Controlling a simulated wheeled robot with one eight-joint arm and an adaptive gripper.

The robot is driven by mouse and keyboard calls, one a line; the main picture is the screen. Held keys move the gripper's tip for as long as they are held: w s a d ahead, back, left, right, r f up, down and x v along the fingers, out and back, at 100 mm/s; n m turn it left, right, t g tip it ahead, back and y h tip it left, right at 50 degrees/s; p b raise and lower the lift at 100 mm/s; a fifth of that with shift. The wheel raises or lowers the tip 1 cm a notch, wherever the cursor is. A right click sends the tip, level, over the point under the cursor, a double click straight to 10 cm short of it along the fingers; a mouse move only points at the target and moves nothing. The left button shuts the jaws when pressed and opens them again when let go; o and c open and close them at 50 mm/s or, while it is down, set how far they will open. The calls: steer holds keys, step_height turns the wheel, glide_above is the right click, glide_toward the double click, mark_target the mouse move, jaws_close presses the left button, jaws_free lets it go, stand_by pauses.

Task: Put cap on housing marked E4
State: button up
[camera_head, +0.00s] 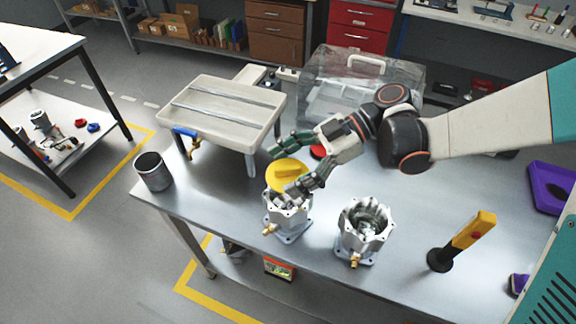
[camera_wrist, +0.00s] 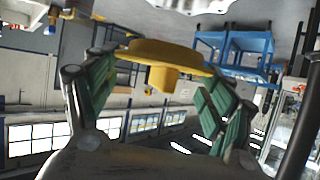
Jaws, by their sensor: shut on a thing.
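My gripper (camera_head: 290,168) is shut on a yellow round cap (camera_head: 285,175) and holds it just above and behind the left housing as seen in the head view. In the wrist view the cap (camera_wrist: 165,52) lies between the green finger pads, its square knob pointing toward the palm. The left metal housing (camera_head: 288,218) stands upright on the table, its top partly hidden by a finger. The right metal housing (camera_head: 364,238) stands beside it with an open top. I cannot read a mark on either housing.
The steel table (camera_head: 330,275) carries a white raised tray (camera_head: 215,105) at the back left and a grey metal cup (camera_head: 153,172) at the left. A clear case (camera_head: 335,75) stands behind my arm. A yellow-black upright device (camera_head: 465,240) stands at the right. A red thing (camera_head: 318,152) is partly hidden.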

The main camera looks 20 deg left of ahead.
steer(key=shift+f, duration=0.1)
steer(key=shift+f+b, duration=2.7)
steer(key=shift+f, duration=0.4)
steer(key=o, duration=1)
steer(key=shift+s+f, duration=0.1)
steer(key=shift+w+d+r, duration=0.2)
steer(key=shift+w, duration=0.1)
steer(key=v, duration=0.7)
